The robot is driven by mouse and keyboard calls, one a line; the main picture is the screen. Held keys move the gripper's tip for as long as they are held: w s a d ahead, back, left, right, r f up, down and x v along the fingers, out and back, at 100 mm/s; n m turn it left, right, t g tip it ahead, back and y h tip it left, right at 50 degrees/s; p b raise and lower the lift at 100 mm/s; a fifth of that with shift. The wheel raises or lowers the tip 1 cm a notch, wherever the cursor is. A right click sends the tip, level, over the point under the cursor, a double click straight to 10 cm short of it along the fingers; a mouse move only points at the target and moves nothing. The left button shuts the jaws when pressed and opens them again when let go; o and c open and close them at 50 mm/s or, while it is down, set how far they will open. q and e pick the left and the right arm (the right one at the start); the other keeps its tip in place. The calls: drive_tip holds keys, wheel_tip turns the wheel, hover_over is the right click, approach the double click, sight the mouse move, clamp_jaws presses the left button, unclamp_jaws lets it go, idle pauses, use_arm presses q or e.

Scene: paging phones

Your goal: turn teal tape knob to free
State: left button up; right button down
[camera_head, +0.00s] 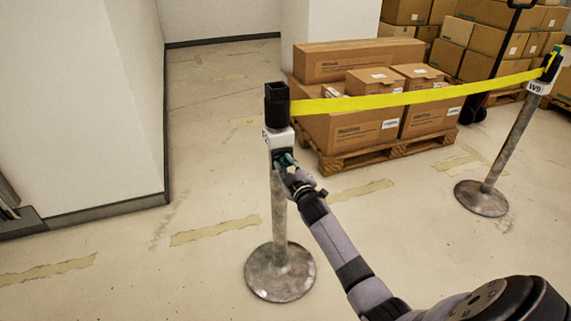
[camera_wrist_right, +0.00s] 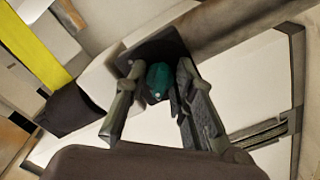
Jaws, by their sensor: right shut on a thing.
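A teal knob (camera_wrist_right: 158,82) sits on a dark plate on the near barrier post (camera_head: 280,215). In the right wrist view it lies between the two fingers of my right gripper (camera_wrist_right: 155,95). My right gripper (camera_head: 288,165) is shut on the knob; in the head view the fingers largely cover it. Any marking for the free position cannot be read. A yellow tape (camera_head: 420,96) runs from the black post head (camera_head: 277,105) to the far post (camera_head: 512,130); it also shows in the right wrist view (camera_wrist_right: 38,45). My left gripper is not in view.
Cardboard boxes (camera_head: 358,62) stand on a wooden pallet (camera_head: 385,155) behind the tape. More boxes are stacked at the back right near a pallet jack. A white wall (camera_head: 85,110) is on the left. The floor around the near post's round base (camera_head: 280,275) is clear.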

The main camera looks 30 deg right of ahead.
drive_tip(key=shift+f, duration=0.1)
drive_tip(key=c, duration=1.6)
unclamp_jaws()
drive_tip(key=v, duration=1.2)
